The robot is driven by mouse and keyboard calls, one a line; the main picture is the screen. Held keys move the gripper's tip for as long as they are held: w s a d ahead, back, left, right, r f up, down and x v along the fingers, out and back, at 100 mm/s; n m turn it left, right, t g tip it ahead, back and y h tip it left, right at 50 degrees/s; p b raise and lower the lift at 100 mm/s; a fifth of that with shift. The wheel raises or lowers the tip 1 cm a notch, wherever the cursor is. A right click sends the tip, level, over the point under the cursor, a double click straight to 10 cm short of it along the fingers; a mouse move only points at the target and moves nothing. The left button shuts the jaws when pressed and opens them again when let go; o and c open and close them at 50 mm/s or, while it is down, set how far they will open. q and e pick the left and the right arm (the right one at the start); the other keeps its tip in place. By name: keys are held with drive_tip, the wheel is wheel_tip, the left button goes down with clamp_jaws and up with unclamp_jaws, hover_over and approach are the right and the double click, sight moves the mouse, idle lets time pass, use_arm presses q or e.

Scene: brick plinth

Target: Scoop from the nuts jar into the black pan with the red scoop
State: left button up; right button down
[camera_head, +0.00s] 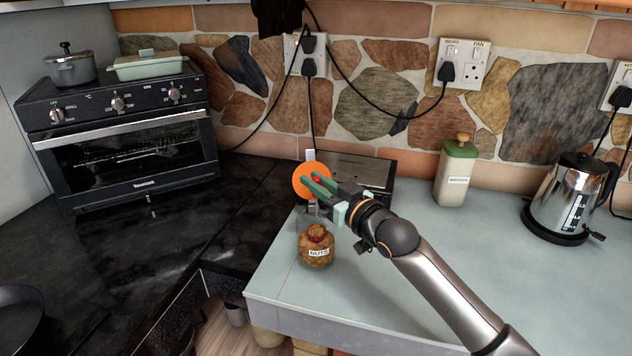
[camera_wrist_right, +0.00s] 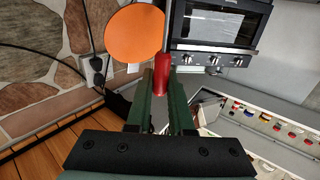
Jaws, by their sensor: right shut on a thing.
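My right gripper (camera_head: 322,184) is shut on the red handle of the scoop (camera_wrist_right: 161,76), which shows between the green fingers in the right wrist view. An orange disc (camera_head: 307,181) shows at the fingertips; I cannot tell whether it belongs to the scoop. The nuts jar (camera_head: 316,252), brown and labelled NUTS, stands upright on the pale counter below the gripper. The gripper is above it and apart from it. The black pan (camera_head: 18,322) is partly in view at the lower left on the dark worktop. My left gripper is not in view.
A toaster (camera_head: 362,174) stands behind the gripper against the stone wall. An oven (camera_head: 130,150) is at the left. The dark worktop between jar and pan is largely clear.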

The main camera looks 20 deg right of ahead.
drive_tip(key=shift+r+p, duration=1.75)
drive_tip(key=shift+r, duration=3)
